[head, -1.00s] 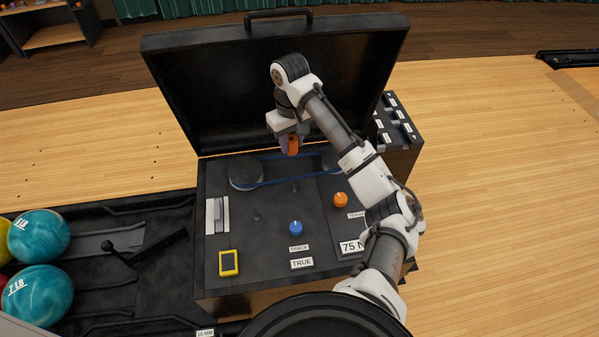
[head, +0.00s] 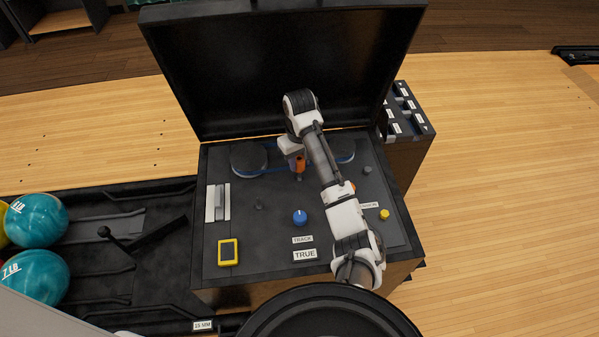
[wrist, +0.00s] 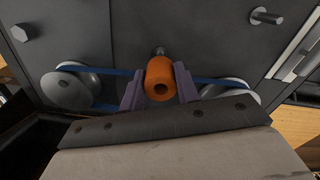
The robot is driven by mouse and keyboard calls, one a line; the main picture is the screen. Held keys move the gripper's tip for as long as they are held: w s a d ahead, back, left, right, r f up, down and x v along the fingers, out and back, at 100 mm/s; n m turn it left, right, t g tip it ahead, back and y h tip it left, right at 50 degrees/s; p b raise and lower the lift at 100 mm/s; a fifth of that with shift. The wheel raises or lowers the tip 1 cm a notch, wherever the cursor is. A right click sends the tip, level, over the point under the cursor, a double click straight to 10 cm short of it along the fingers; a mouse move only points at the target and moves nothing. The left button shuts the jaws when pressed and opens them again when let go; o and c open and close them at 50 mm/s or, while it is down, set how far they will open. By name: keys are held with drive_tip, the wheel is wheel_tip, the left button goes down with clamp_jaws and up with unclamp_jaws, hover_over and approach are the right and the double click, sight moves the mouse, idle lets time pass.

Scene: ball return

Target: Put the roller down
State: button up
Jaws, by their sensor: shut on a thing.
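The orange roller (head: 300,164) is in my gripper (wrist: 160,88), over the panel of the open black case (head: 215,268). In the wrist view the roller (wrist: 160,80) is a short cylinder with a dark hole in its end, between the two purple-grey fingers. My gripper is shut on it. A metal peg (wrist: 158,51) shows just beyond the roller; I cannot tell whether they touch. A blue belt (wrist: 120,73) runs between two grey pulleys, the left one (head: 248,157) and the right one (head: 344,151), passing behind the roller in the wrist view.
The raised lid (head: 270,70) stands behind the panel. A blue knob (head: 300,217), a yellow-framed gauge (head: 228,252) and another peg (head: 259,205) are on the panel. A labelled compartment box (head: 408,115) is at the right. Teal balls (head: 37,220) lie at the left.

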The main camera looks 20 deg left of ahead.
sight(300, 170)
drive_tip(key=shift+f, duration=2.1)
drive_tip(key=shift+f, duration=0.1)
drive_tip(key=o, duration=0.7)
wheel_tip(300, 170, up, 12)
drive_tip(key=p, duration=0.3)
